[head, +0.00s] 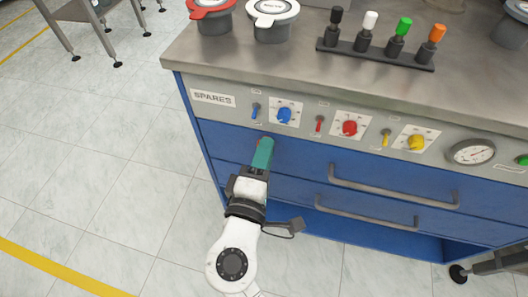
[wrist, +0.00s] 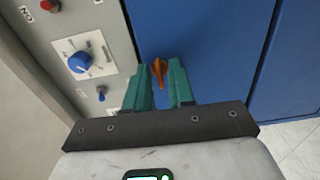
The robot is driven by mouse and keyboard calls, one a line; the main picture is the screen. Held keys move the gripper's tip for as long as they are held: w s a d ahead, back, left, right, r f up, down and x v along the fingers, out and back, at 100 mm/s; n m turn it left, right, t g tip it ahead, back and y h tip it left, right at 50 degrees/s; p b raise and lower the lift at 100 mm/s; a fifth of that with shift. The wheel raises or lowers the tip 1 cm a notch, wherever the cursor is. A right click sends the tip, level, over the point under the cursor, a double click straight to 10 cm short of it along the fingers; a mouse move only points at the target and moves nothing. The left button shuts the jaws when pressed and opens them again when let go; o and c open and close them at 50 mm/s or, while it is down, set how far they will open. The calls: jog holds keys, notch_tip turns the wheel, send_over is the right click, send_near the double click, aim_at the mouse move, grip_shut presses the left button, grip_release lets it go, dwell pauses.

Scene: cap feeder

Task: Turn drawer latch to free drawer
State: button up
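The drawer latch (wrist: 159,71) is a small orange-brown knob on the blue drawer front (wrist: 205,40). In the wrist view it lies between the tips of my gripper's two teal fingers (wrist: 161,78), with its pointed end toward the palm. The fingers stand apart, one on each side of it; I cannot tell whether either touches it. The drawer looks closed.
The grey panel (head: 228,108) above carries a blue knob (head: 284,114), a red knob (head: 349,128), a yellow knob (head: 416,142), small levers and a gauge (head: 472,152). Drawer handles (head: 392,186) project to the right. Tiled floor (head: 110,150) is free at left.

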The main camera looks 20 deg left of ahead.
jog(key=shift+o, duration=0.6)
jog(key=shift+s, duration=0.1)
jog(key=s+p, duration=0.1)
jog(key=s, duration=0.9)
jog(key=shift+s+p, duration=0.35)
